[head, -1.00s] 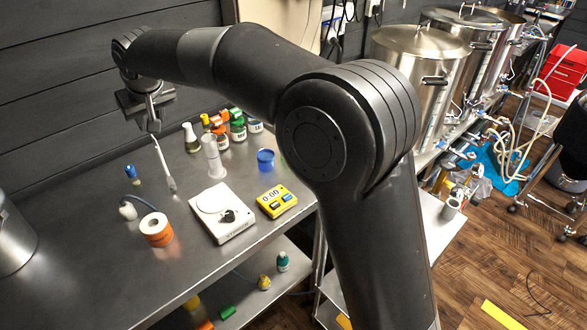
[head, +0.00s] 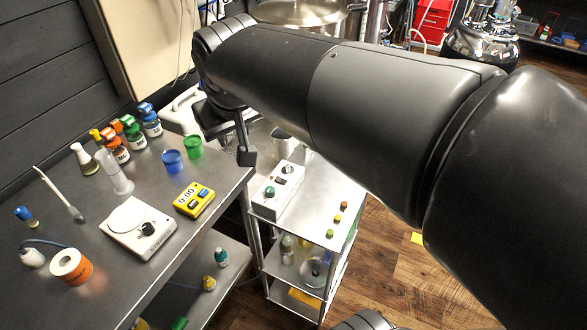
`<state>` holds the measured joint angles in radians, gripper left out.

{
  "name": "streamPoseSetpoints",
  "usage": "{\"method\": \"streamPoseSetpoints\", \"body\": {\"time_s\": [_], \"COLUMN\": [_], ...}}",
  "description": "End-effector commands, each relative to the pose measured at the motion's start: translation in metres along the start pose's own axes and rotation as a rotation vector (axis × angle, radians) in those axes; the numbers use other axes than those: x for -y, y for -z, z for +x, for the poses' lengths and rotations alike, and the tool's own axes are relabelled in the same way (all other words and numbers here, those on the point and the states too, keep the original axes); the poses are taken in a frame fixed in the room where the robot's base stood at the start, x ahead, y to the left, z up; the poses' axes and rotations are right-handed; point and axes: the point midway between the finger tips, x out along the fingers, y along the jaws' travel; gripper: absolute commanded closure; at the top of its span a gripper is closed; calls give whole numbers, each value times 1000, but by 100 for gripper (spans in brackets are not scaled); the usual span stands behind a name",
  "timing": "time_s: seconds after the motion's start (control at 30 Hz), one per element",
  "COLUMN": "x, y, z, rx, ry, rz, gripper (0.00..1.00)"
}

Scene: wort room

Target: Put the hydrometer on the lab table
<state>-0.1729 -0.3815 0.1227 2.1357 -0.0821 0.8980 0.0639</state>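A slim whitish glass piece with a thin stem and wider lower end, which looks like the hydrometer (head: 62,196), appears to lie on the grey metal lab table (head: 105,283), left of the white scale (head: 138,228). My gripper (head: 246,156) is well to its right, raised near the table's right end and over the gap by the trolley. I see no object in it. One dark finger shows clearly; the rest is hidden by the hand and arm, so the opening cannot be judged.
A clear cylinder (head: 116,176), a flask (head: 85,158), several capped bottles (head: 131,132), a blue cup (head: 173,161), a green cup (head: 193,146), a yellow timer (head: 194,200) and an orange-white roll (head: 71,267) stand on the table. A trolley (head: 318,222) stands right of it.

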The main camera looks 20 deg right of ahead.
Motion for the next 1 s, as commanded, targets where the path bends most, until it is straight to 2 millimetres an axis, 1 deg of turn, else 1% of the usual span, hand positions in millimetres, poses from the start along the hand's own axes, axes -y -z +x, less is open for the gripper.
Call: {"method": "streamPoseSetpoints", "body": {"time_s": [0.03,0.1,0.2,0.3,0.4,0.5,0.57,1.0], "x": [-15,-32,-48,-57,-61,-62,-63,-63], "y": [-23,-54,-95,-128,-150,-161,-164,-163], "z": [-4,-7,-8,-6,-5,-3,-2,-2], "rx": [0,4,8,10,10,11,12,12], "ry": [-12,-23,-31,-33,-33,-32,-32,-31], "rz": [39,88,154,206,241,258,262,262], "gripper": [69,69,69,69,69,69,69,69]}}
